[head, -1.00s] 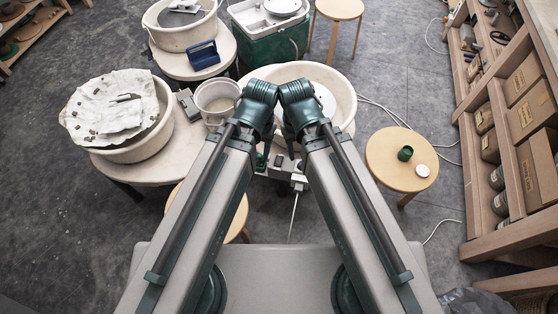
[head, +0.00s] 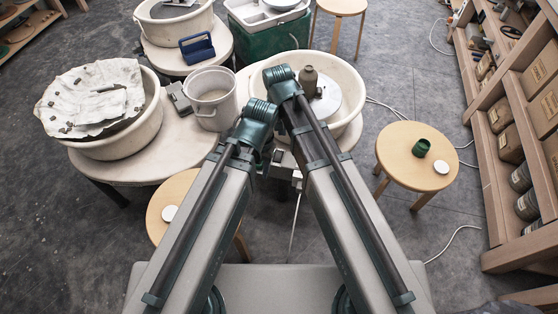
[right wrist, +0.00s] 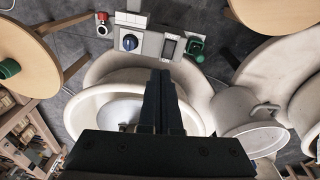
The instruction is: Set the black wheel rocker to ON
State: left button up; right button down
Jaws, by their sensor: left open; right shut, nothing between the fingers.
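A grey control box (right wrist: 145,40) on the front of the near wheel shows in the right wrist view. It carries a blue knob (right wrist: 130,41) and a dark rocker in a pale frame (right wrist: 170,47). A green part (right wrist: 197,48) sits beside it. My right gripper (right wrist: 164,78) is shut and empty above the wheel's pale pan, apart from the rocker. In the head view the arms hide most of the box (head: 283,160). My left gripper (head: 263,164) is open, largely hidden below its wrist.
A brown pot (head: 308,82) stands on the wheel head, close behind my right arm. A pale bucket (head: 211,98) and a cloth-covered basin (head: 100,105) are at left. A stool (head: 405,170) with a green cup (head: 421,147) and white disc is at right.

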aim_at(279, 152)
pick_arm(q)
notch_tip(279, 152, down, 5)
jog(key=b, duration=0.3)
jog(key=shift+r, duration=0.1)
pick_arm(e)
jog(key=w+a+f+m, duration=0.1)
jog(key=w+f, duration=0.3)
jog(key=shift+a+f+t, duration=0.2)
jog(key=shift+f+t, duration=0.1)
jog(key=shift+f, duration=0.05)
jog(key=shift+f, duration=0.1)
jog(key=f+b, duration=0.4)
jog(key=w+f+b, duration=0.1)
jog(key=f+b, duration=0.8)
jog(key=shift+w+d+f+b, duration=0.25)
jog(key=shift+w+f+b, duration=0.1)
jog(key=shift+b, duration=0.05)
pick_arm(q)
notch_tip(279, 152, down, 14)
jog(key=shift+a+r, duration=0.1)
